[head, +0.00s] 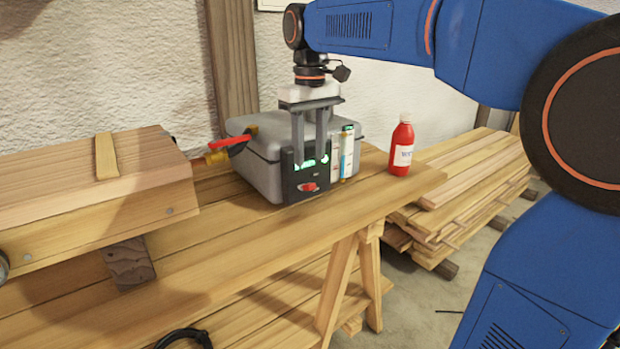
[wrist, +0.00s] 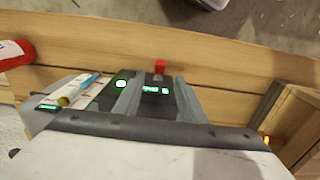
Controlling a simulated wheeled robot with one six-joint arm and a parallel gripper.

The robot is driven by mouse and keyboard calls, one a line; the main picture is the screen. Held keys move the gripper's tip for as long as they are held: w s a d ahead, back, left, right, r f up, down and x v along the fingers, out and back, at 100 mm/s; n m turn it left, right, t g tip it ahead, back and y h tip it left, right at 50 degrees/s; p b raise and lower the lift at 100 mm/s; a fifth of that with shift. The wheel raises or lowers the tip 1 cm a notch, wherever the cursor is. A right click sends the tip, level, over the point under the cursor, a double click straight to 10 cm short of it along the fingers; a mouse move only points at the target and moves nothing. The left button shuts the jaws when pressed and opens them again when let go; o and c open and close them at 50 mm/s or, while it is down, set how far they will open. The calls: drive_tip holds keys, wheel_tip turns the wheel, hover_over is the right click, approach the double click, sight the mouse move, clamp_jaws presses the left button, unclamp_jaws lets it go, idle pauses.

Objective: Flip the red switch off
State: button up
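The red switch (head: 308,187) sits low on the front of a black panel (head: 292,190) on a grey case (head: 262,172). Green lights glow on the panel above it. In the wrist view the red switch (wrist: 160,66) shows just beyond the fingertips, between their lines. My gripper (head: 310,161) points down in front of or over the panel, above the switch, with its two fingers apart and nothing between them. The gripper also shows in the wrist view (wrist: 156,80). I cannot tell whether the fingers touch the panel.
The case stands on a wooden bench (head: 240,240). A red bottle (head: 402,150) stands to its right. Small upright tubes or packets (head: 347,155) are beside the panel. A red-handled tool (head: 230,143) is at the case's left. A wooden box (head: 90,190) fills the bench's left.

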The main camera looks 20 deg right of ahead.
sight(307, 187)
wheel_tip(307, 187, down, 7)
drive_tip(key=shift+f, duration=0.2)
idle(0.3)
clamp_jaws()
